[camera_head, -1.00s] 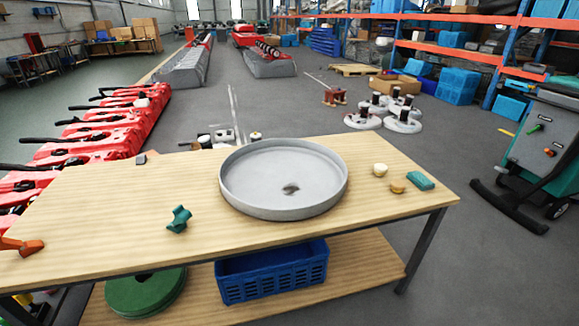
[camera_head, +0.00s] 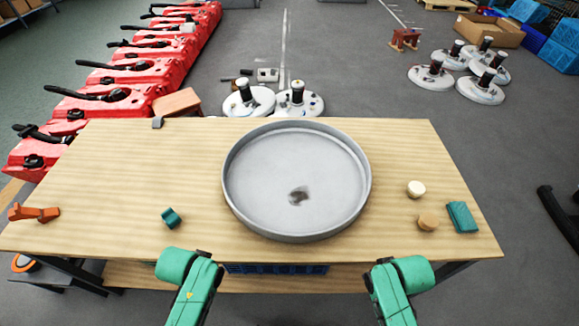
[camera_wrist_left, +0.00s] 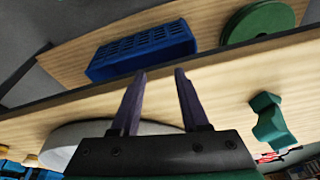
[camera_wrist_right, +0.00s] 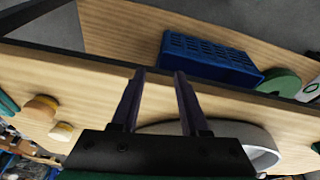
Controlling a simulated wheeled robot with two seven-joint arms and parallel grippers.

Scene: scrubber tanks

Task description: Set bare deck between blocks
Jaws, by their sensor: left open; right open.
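A shallow grey round pan (camera_head: 297,180), perhaps the deck, sits mid-table with a dark spot inside. A green notched block (camera_head: 172,217) lies left of it, also in the left wrist view (camera_wrist_left: 270,122). A green rectangular block (camera_head: 461,217) lies at the right. I cannot tell whether these are the task's blocks. My left gripper (camera_wrist_left: 160,75) and right gripper (camera_wrist_right: 160,74) are open and empty, apart from these things. In the head view my arms come in at the table's front edge; the fingertips are not visible there.
On the wooden table (camera_head: 120,180) are a cream knob (camera_head: 416,189), a tan round piece (camera_head: 427,223), an orange piece (camera_head: 34,213) and a small grey block (camera_head: 157,122). A blue crate (camera_wrist_left: 143,52) and green disc (camera_wrist_left: 263,22) are on the lower shelf.

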